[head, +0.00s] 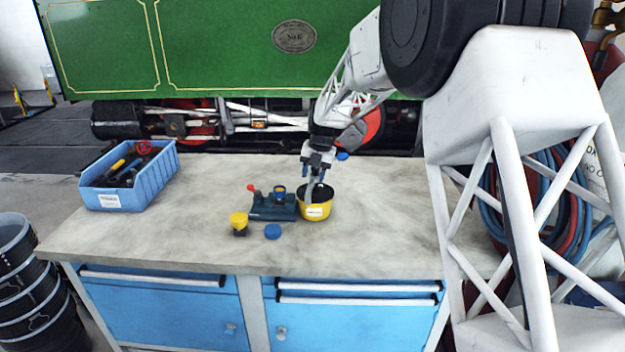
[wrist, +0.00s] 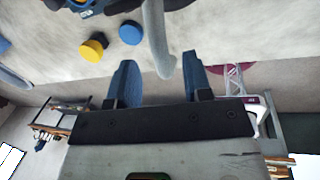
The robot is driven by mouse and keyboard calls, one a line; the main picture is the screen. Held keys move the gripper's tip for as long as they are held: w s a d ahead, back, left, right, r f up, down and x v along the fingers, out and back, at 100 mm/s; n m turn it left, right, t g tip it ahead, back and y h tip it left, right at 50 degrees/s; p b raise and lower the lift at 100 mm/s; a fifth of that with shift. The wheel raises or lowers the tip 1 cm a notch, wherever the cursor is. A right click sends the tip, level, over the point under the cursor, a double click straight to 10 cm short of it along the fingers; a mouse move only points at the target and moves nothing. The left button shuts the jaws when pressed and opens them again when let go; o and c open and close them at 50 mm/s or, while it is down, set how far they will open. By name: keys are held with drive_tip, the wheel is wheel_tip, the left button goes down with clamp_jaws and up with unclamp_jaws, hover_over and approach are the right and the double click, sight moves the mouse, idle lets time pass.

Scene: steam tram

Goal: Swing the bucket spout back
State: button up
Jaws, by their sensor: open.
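The yellow bucket (head: 317,212), dark inside with a white label, stands on the workbench beside a dark blue device. A grey curved spout (head: 310,189) rises from it towards my gripper (head: 318,163). In the wrist view the spout (wrist: 155,38) comes in from the top edge, and its rounded end shows in the gap between the two blue fingers of my gripper (wrist: 160,62). The fingers are apart, and I cannot tell whether either touches the spout. In the wrist view the bucket is out of frame. In the head view my gripper partly hides the spout's upper end.
The dark blue device (head: 271,207) with a red knob sits left of the bucket. In front are a yellow-topped jar (head: 239,222) and a blue cap (head: 272,231). A blue crate of tools (head: 125,197) stands at the bench's left. The bench (head: 380,235) is bare to the right.

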sight(312, 184)
drive_tip(key=shift+d+r, duration=0.25)
drive_tip(key=shift+r, duration=1)
drive_tip(key=shift+d+r, duration=0.2)
drive_tip(key=shift+r, duration=1.05)
drive_tip(key=shift+s+a+m, duration=0.1)
drive_tip(key=shift+s+m, duration=0.05)
drive_tip(key=shift+m, duration=0.15)
clamp_jaws()
drive_tip(key=m, duration=0.1)
drive_tip(key=a+m, duration=0.1)
drive_tip(key=m, duration=0.1)
drive_tip(key=shift+s+a+f+h, duration=0.2)
drive_tip(key=shift+s+h, duration=0.1)
drive_tip(key=shift+h, duration=0.1)
drive_tip(key=s+a+r+m+t+h, duration=0.1)
drive_tip(key=a+m+h, duration=0.2)
drive_tip(key=m, duration=1.3)
drive_tip(key=s+a+r+m+t+h, duration=0.1)
drive_tip(key=a+m+h, duration=0.3)
drive_tip(key=a+m, duration=0.5)
drive_tip(key=s+m+t, duration=0.1)
drive_tip(key=m, duration=0.7)
drive_tip(key=shift+s+a, duration=0.15)
drive_tip(key=shift+s, duration=0.05)
